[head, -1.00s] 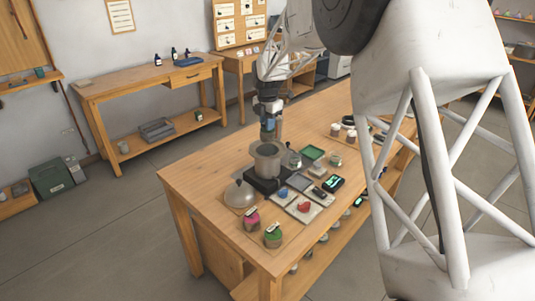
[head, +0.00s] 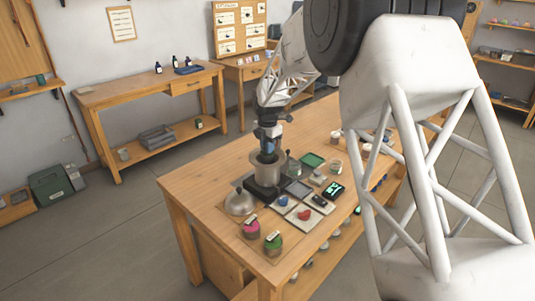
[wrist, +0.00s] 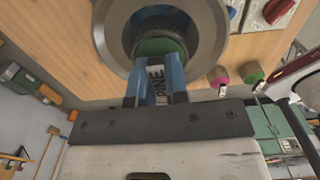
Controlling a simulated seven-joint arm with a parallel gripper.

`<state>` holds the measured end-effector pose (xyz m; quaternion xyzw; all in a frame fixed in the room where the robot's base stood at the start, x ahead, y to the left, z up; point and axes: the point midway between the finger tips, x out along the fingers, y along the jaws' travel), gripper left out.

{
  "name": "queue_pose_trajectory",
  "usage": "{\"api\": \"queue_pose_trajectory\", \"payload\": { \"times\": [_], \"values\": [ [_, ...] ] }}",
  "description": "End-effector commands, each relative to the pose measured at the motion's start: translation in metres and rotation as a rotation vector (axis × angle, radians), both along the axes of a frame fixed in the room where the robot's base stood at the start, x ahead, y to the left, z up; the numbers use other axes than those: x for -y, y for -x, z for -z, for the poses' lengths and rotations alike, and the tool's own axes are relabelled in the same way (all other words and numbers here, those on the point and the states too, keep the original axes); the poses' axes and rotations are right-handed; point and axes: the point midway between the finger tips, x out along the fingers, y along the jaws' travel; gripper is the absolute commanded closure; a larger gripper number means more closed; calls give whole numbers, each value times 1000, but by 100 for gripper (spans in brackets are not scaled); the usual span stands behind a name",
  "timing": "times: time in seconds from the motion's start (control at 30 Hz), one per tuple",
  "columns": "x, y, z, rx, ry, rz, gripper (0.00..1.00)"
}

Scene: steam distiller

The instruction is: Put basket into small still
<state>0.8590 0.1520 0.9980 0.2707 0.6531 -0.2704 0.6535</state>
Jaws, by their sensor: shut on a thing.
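The small still's metal pot (head: 268,173) stands on a dark base on the wooden table. In the wrist view its round rim (wrist: 103,30) is seen from above, with a dark opening. My gripper (head: 268,150) points down into the pot's mouth. In the wrist view my gripper's (wrist: 160,72) blue fingers are shut on the basket (wrist: 160,46), which shows green contents and a label reading "PINE". The basket lies over the opening, with a dark ring around it. Its lower part is hidden, so I cannot tell how deep it is.
A metal dome lid (head: 239,202) stands left of the still. A pink jar (head: 250,228) and a green jar (head: 273,244) stand at the front.

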Motion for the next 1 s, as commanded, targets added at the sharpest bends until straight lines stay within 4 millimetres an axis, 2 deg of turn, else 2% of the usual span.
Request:
{"api": "queue_pose_trajectory", "payload": {
  "times": [0.1,0.23,0.77,0.8,0.93,1.0],
  "values": [
    [0,0,16,-3,0,0,100],
    [0,0,27,0,0,0,100],
    [0,0,34,-1,1,0,100],
    [0,0,34,0,0,0,81],
    [0,0,34,-1,1,0,61],
    [0,0,34,0,0,0,60]
  ]
}}
